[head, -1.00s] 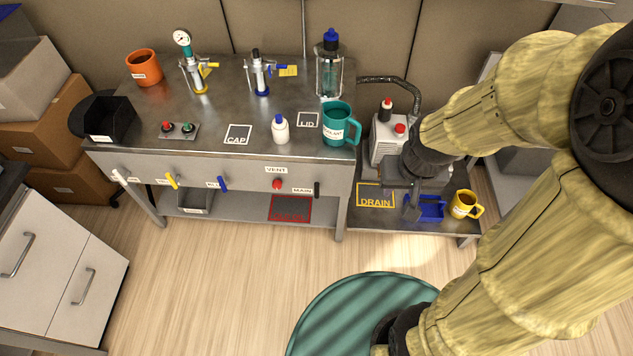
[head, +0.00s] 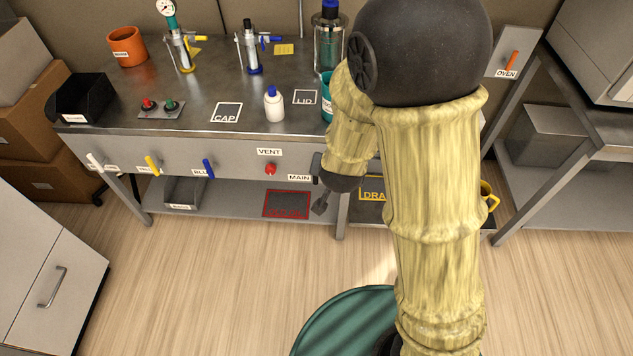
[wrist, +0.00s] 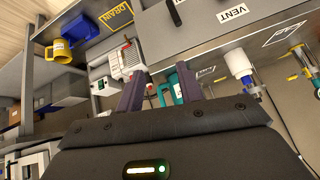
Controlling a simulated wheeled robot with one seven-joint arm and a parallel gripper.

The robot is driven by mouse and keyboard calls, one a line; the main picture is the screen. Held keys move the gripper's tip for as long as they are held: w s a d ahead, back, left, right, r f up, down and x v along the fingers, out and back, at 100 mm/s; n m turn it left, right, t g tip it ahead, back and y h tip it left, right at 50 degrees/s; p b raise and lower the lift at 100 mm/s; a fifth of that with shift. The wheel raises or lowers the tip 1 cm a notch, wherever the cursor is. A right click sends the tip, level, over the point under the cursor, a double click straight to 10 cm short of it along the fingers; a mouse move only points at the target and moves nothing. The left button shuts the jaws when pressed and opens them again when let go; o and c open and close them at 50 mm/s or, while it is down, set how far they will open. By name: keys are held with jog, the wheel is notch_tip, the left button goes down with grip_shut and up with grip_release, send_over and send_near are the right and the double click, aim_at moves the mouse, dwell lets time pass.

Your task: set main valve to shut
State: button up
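The MAIN label (head: 299,178) is on the bench's front panel, at its right end. The dark main valve handle (head: 316,164) shows as a short upright piece beside the label, partly hidden by my arm. I cannot make out its exact setting. My gripper (head: 320,204) is in front of the bench, just below and right of the label, mostly hidden behind my arm in the head view. In the wrist view my gripper (wrist: 161,72) shows two fingers apart with nothing between them.
A red VENT knob (head: 270,169) is left of the main valve. Blue (head: 208,168), yellow (head: 152,165) and white (head: 95,161) handles line the panel. The teal mug (wrist: 187,84) and yellow mug (wrist: 58,51) show in the wrist view. The floor before the bench is clear.

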jog(key=s+a+f+t+h+b, duration=0.1)
jog(key=a+f+t+b, duration=0.3)
jog(key=f+b, duration=0.5)
jog(key=s+a+f+t+h+b, duration=0.1)
jog(key=a+f+t+h+b, duration=0.2)
jog(key=f+b, duration=0.6)
jog(key=a+f+t, duration=0.1)
jog(key=a+t, duration=0.1)
jog(key=shift+a+t+b, duration=0.15)
jog(key=shift+t+b, duration=0.15)
jog(key=shift+t, duration=0.1)
jog(key=shift+w, duration=0.15)
jog(key=b+x, duration=0.3)
jog(key=x, duration=1.4)
jog(key=shift+w+f+b, duration=0.1)
jog(key=shift+w+b, duration=0.05)
jog(key=shift+b, duration=0.25)
grip_shut()
